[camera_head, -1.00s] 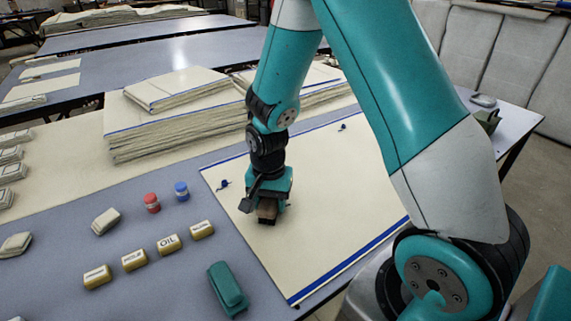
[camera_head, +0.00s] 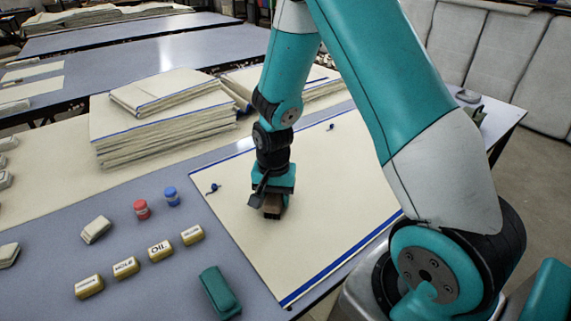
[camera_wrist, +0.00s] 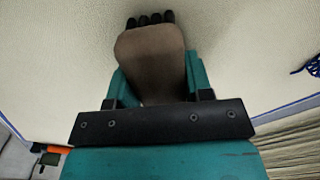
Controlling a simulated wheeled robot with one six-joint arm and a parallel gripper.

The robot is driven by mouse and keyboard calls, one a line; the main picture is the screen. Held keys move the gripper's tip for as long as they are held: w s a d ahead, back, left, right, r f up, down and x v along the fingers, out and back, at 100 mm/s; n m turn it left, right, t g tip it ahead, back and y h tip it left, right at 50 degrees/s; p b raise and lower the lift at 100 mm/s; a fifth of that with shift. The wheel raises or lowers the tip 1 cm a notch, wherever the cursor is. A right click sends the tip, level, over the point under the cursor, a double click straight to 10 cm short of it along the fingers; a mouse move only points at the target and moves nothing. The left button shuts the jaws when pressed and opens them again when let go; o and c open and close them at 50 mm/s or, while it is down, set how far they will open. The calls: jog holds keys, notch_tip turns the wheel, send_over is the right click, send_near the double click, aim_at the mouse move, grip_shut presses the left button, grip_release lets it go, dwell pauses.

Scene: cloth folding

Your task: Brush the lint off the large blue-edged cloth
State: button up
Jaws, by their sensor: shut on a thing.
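The large cream cloth with blue edges (camera_head: 320,225) lies flat on the table. My gripper (camera_head: 274,205) is low over its left middle part, shut on a brown block-like brush (camera_wrist: 152,62). In the wrist view the brush fills the space between the fingers, with dark bristle tufts at its far end. The brush looks at or just above the cloth; contact is hard to tell. A dark blue bit of lint (camera_head: 212,188) lies near the cloth's left edge. Another dark bit (camera_head: 331,126) lies near its far edge. A blue tuft also shows at the wrist view's right edge (camera_wrist: 312,66).
Stacks of folded cloths (camera_head: 165,135) stand behind the cloth at left. Red (camera_head: 141,209) and blue (camera_head: 171,196) spools, several labelled tan blocks (camera_head: 160,250) and a green block (camera_head: 219,292) sit on the bare table to the left.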

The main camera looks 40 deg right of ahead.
jog(key=shift+d, duration=0.85)
jog(key=shift+d+r+p, duration=0.15)
jog(key=shift+r+p, duration=0.2)
jog(key=shift+p, duration=0.25)
notch_tip(320, 180, up, 3)
jog(key=shift+s+p, duration=0.1)
jog(key=shift+p, duration=0.55)
notch_tip(320, 180, up, 5)
jog(key=p, duration=0.4)
jog(key=shift+f+p, duration=0.1)
jog(key=shift+p, duration=0.2)
jog(key=shift+f, duration=0.1)
